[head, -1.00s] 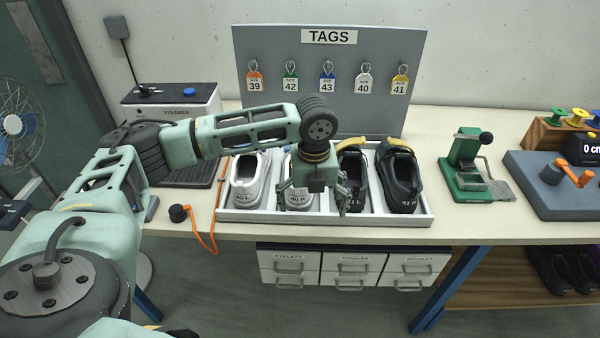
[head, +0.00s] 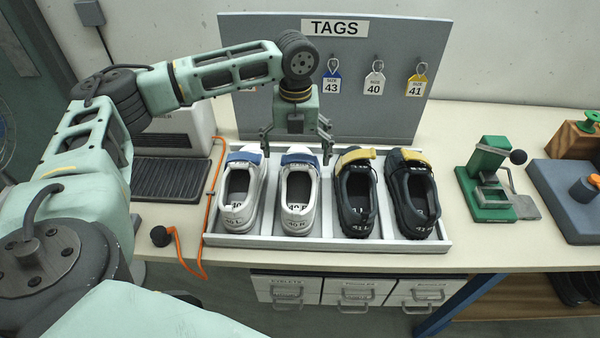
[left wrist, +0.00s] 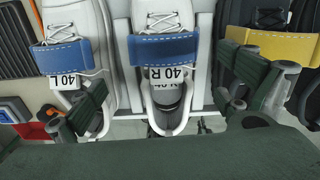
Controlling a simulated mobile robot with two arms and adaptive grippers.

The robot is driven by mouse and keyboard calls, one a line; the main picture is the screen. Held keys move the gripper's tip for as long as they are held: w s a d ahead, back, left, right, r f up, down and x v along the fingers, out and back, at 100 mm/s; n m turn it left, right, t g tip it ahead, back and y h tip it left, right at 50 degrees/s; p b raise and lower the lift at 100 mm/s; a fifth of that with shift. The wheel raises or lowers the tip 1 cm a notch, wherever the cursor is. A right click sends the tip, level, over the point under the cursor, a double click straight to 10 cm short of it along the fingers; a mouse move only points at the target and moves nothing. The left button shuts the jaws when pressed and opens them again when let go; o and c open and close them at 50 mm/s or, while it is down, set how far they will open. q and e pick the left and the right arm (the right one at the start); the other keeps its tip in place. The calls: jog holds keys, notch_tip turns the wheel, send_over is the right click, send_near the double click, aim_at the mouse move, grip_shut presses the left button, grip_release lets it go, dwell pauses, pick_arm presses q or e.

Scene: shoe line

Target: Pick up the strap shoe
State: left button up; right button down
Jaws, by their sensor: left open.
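Strap shoes stand in a row in a white tray (head: 330,243). The white shoe 40 R (head: 297,222) and the white shoe 40 L (head: 236,218) have blue straps. The dark shoes 41 L (head: 357,226) and 41 R (head: 417,228) have yellow straps. My left gripper (head: 297,142) is open and empty above the strap end of the white 40 R shoe. In the left wrist view, the 40 R shoe's blue strap (left wrist: 163,46) lies between the spread fingers (left wrist: 172,95). My right gripper is not in view.
A grey TAGS board (head: 385,100) stands behind the tray, close to my left gripper. A green press tool (head: 490,185) is right of the tray. An orange cord (head: 207,215) lies left of it. Drawers (head: 355,291) hang under the table.

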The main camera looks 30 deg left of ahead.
aim_at(298, 165)
pick_arm(q)
jog(key=shift+w+a+f, duration=0.1)
jog(key=shift+f, duration=0.3)
jog(key=f, duration=0.1)
jog(key=f+p, duration=0.1)
jog(key=d+f, duration=0.1)
jog(key=shift+s+f, duration=0.1)
jog(key=shift+s, duration=0.15)
jog(key=f, duration=0.2)
jog(key=shift+w+f+p, duration=0.25)
jog(key=shift+f+p, duration=0.15)
jog(key=shift+w+f, duration=0.1)
jog(key=shift+f, duration=0.3)
jog(key=c, duration=1.5)
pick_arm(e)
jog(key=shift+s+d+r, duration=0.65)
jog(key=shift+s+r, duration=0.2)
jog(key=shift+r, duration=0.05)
